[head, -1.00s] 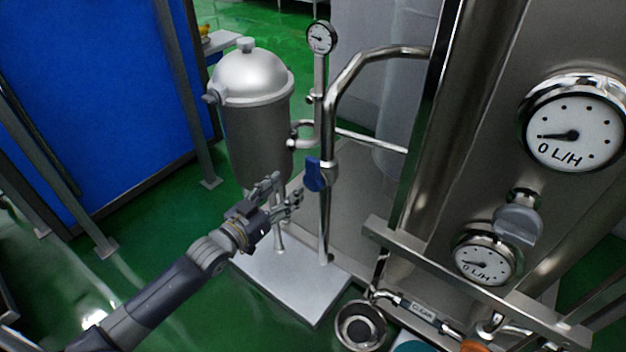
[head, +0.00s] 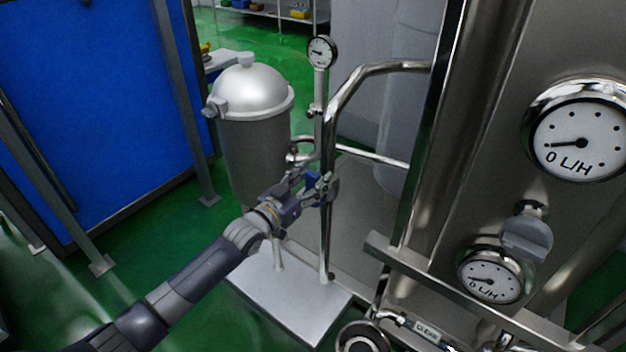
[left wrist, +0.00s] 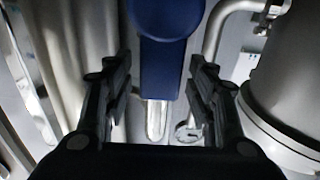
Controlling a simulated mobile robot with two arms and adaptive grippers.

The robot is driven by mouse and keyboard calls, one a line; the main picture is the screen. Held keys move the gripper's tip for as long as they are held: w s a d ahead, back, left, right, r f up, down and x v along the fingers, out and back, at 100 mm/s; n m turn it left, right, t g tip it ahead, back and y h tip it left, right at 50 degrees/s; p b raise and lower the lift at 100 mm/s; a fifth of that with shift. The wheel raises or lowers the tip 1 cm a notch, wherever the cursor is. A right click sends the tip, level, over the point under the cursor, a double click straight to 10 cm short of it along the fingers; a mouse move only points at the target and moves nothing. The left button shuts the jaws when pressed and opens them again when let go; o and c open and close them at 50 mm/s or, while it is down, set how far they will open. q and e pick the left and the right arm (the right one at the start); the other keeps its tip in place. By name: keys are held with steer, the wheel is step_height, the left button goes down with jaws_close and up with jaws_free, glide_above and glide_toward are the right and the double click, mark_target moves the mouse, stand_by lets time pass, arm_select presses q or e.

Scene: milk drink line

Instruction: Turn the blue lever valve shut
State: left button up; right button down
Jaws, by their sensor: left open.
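The blue lever valve (head: 312,181) sits on the upright steel pipe beside the grey tank; in the head view my gripper partly covers it. In the left wrist view the blue lever (left wrist: 161,62) hangs down from a rounded top, between my two fingers. My left gripper (head: 318,187) is at the lever. The wrist view shows the left gripper (left wrist: 160,98) open, with a finger on each side of the lever and visible gaps to it. My right gripper is not in view.
The grey domed tank (head: 254,120) stands left of the pipe on a pale base plate (head: 285,293). A small gauge (head: 322,51) tops the pipe. A steel panel with large gauges (head: 580,140) is at right. Green floor (head: 135,225) is open at left.

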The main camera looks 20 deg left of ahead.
arm_select(q)
steer(key=shift+w+d, duration=0.1)
steer(key=shift+w, duration=0.1)
jaws_close()
